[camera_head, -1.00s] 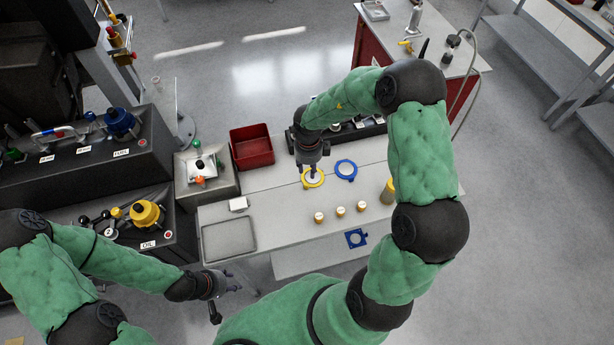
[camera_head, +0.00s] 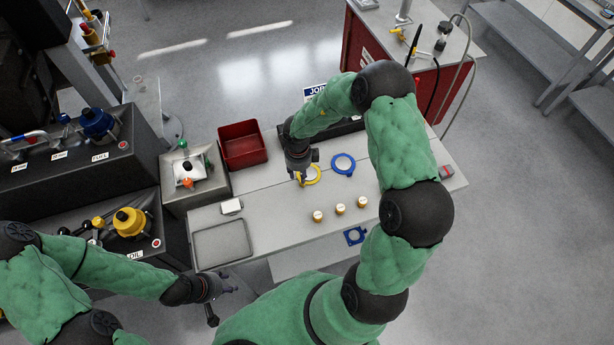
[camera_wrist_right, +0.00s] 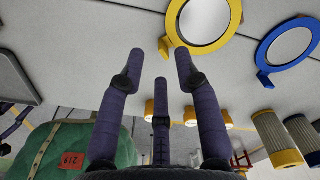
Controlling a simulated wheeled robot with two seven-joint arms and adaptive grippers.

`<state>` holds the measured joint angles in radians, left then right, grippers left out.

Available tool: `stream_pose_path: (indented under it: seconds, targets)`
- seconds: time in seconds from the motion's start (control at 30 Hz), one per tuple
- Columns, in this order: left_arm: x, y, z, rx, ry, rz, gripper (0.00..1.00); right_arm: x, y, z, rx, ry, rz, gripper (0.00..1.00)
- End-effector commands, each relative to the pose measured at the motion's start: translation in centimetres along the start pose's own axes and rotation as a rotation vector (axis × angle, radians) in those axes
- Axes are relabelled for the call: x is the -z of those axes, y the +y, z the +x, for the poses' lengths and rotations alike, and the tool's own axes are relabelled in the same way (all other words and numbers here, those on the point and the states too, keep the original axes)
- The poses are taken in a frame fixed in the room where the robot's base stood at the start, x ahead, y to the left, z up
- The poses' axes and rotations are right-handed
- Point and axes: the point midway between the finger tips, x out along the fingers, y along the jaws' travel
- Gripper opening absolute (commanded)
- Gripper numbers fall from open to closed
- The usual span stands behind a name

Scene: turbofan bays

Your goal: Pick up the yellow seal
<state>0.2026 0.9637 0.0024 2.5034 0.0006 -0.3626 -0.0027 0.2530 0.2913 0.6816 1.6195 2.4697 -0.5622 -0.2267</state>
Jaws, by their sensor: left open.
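The yellow seal (camera_head: 317,178) is a ring with a pale centre lying on the grey bench, partly hidden by my right gripper in the head view. In the right wrist view the yellow seal (camera_wrist_right: 222,44) sits beyond the fingertips, up and to the right, with a small tab at its lower left. My right gripper (camera_head: 302,182) points down beside the seal's left side; its fingers (camera_wrist_right: 160,68) are spread with nothing between them. My left gripper (camera_head: 232,284) is open and empty, low, in front of the bench's left part.
A blue ring (camera_head: 343,164) lies just right of the seal. A red bin (camera_head: 243,146) and grey tray (camera_head: 222,241) are to the left.

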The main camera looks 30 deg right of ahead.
Motion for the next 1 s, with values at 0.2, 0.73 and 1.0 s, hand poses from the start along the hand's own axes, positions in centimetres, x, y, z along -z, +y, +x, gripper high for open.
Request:
stream_pose_path:
  seconds: [0.2, 0.73, 1.0]
  targets:
    - [0.0, -0.2, 0.5, 0.0, 0.0, 0.0, 0.42, 0.3, 0.0, 2.9, -0.002, 0.002, 0.001, 0.33]
    - [0.0, -0.2, 0.7, 0.0, 0.0, 0.0, 0.42, 0.3, 0.0, 5.0, 0.0, -0.001, 0.0, 0.16]
    - [0.0, -0.2, 0.7, 0.0, 0.0, 0.0, 0.42, 0.3, 0.0, 5.0, 0.0, -0.001, 0.0, 0.0]
